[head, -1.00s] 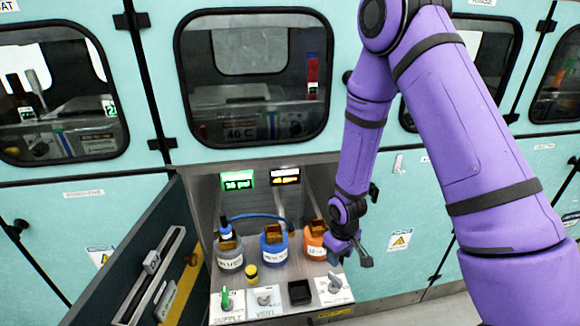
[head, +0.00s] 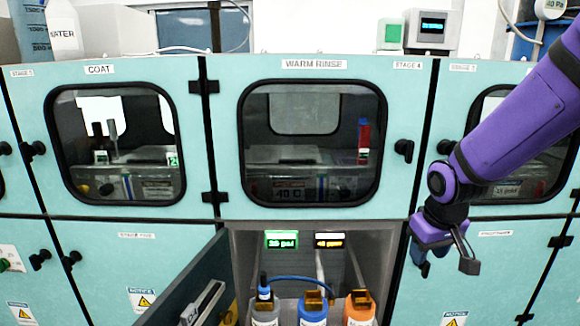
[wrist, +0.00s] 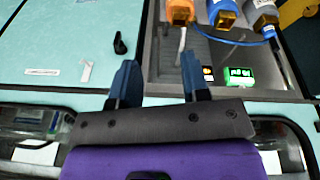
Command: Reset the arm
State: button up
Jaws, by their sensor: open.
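My gripper (head: 446,262) is at the right in the head view, at the end of my purple arm and in front of the teal cabinet (head: 505,285). It is open and empty. In the wrist view, its two blue-grey fingers (wrist: 159,82) stand apart with nothing between them. The open compartment (head: 240,250) lies to the left of my gripper in the head view. A grey-white bottle (head: 265,312), a blue bottle (head: 313,310) and an orange bottle (head: 359,308) stand in it, their lower parts cut off by the picture edge.
The compartment's dark door (head: 190,285) is swung open at the left. A green display (head: 281,240) and an amber display (head: 329,240) are on the compartment's back wall. Windowed doors line the upper cabinet. Small devices (head: 430,28) stand on top.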

jog(key=s+d+r+m+t, duration=0.2)
jog(key=s+r, duration=1.4)
jog(key=s, duration=0.2)
jog(key=shift+s+d+r+t, duration=0.2)
jog(key=shift+s+r+t, duration=0.1)
jog(key=shift+s, duration=0.1)
dwell(2.6)
